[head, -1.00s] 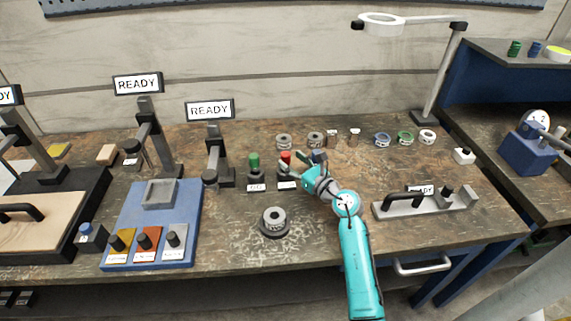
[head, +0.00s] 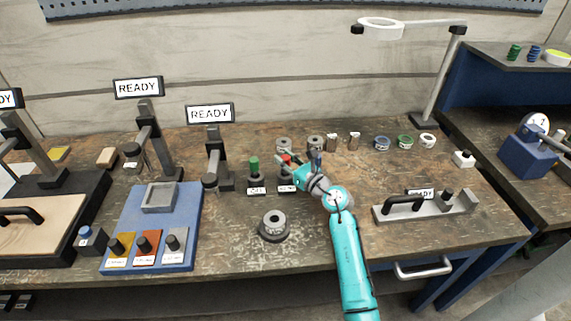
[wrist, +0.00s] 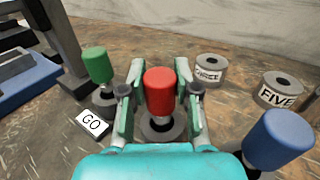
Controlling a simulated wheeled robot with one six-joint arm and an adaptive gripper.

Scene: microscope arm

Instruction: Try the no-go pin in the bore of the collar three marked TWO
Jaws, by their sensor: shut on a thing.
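The red-handled pin (wrist: 160,92) stands upright in a dark round holder. My gripper (wrist: 160,100) is shut on its red handle, a finger on each side. In the head view my gripper (head: 289,165) partly hides the red handle and its label. A collar (head: 274,219) sits on a round black base in the middle of the bench, in front of my gripper. Its marking is too small to read surely. The green-handled pin (wrist: 97,66), behind a GO label (wrist: 91,122), stands to the left of the red one.
A blue handle (wrist: 277,140) stands close on the right of my gripper. Two grey collars, one blurred (wrist: 210,70) and one marked FIVE (wrist: 281,90), stand behind. A metal fixture with a black handle (head: 405,201) is at the right. Bare bench lies around the central collar.

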